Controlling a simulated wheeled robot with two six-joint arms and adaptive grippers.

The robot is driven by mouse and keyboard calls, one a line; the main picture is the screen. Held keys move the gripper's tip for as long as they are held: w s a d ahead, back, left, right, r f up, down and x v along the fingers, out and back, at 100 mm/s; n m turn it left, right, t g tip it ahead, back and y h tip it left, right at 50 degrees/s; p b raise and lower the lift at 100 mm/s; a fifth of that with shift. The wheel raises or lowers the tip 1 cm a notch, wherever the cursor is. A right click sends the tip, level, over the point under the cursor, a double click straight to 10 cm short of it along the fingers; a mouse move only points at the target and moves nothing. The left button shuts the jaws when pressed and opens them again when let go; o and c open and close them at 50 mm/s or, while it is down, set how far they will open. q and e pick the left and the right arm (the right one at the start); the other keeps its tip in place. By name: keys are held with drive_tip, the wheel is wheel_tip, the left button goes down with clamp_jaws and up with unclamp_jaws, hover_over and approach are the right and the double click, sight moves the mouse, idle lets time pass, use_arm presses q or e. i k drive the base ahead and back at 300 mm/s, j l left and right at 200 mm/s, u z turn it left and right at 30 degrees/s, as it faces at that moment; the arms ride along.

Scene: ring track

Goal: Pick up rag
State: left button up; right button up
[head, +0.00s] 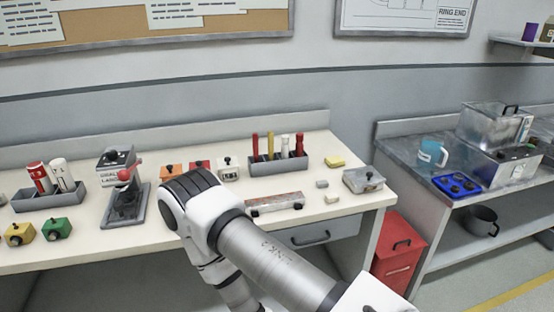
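I cannot pick out a rag for certain. Several small flat pieces lie at the right end of the white workbench (232,228): a yellow block (335,161), a grey block (322,184) and a pale yellow piece (332,198). They are too small to tell whether any is cloth. One of my arms crosses the lower middle from the lower right, its bent joint in front of the bench. It hides part of the bench top and front. Neither gripper shows.
A caddy with coloured handles (280,162), a metal box (363,180) and a lever press (125,200) stand on the bench. A red bin (398,250) fills the gap before the right counter, which bears a teal mug (432,152) and a blue tray (440,184).

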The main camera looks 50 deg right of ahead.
sight(335, 161)
drive_tip(key=z, duration=2)
drive_tip(key=i+z, duration=0.4)
drive_tip(key=i+j+z, duration=0.15)
drive_tip(key=i+z, duration=0.3)
drive_tip(key=i, duration=0.1)
